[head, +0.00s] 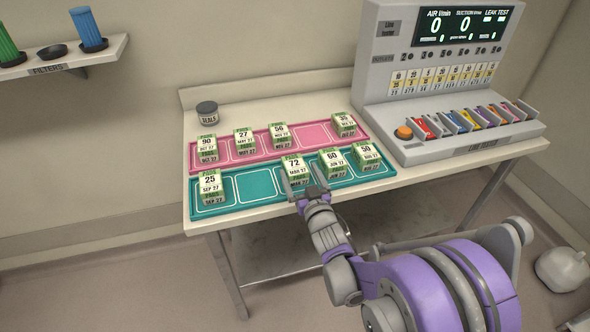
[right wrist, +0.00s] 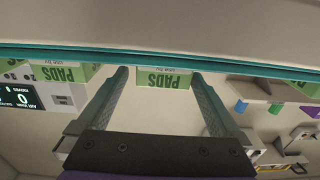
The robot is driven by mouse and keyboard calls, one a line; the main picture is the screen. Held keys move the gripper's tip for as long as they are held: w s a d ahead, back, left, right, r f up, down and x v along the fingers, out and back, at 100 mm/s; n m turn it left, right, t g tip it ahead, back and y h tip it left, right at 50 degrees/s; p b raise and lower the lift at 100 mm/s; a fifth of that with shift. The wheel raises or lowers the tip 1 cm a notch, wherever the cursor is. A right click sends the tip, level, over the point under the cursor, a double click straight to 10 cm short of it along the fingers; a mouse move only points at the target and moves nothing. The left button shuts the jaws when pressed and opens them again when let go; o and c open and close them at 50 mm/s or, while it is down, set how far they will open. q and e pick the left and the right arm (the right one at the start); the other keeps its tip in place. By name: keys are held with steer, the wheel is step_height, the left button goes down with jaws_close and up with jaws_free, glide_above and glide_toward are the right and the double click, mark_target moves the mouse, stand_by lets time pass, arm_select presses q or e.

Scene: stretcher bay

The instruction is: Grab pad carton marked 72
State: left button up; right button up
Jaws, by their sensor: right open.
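The pad carton marked 72 (head: 295,167) is white and green and stands on the teal tray (head: 236,205), between an empty slot and the carton marked 60 (head: 334,161). My right gripper (head: 305,185) is open just in front of the 72 carton, its fingers pointing toward it. In the right wrist view a green-and-white PADS carton (right wrist: 163,78) shows upside down between the open fingers (right wrist: 163,85); it is not gripped, and whether the fingertips flank it I cannot tell. My left gripper is not in view.
Cartons marked 25 (head: 210,187) and 50 (head: 366,156) share the teal tray. Behind it, a pink tray (head: 310,134) holds several more cartons. A SEALS jar (head: 208,113) and a leak tester (head: 440,80) stand on the table.

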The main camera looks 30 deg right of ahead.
mark_target(295, 164)
steer(key=x, duration=0.4)
steer(key=shift+w+a+r, duration=0.1)
steer(key=shift+a, duration=0.05)
steer(key=c, duration=1.5)
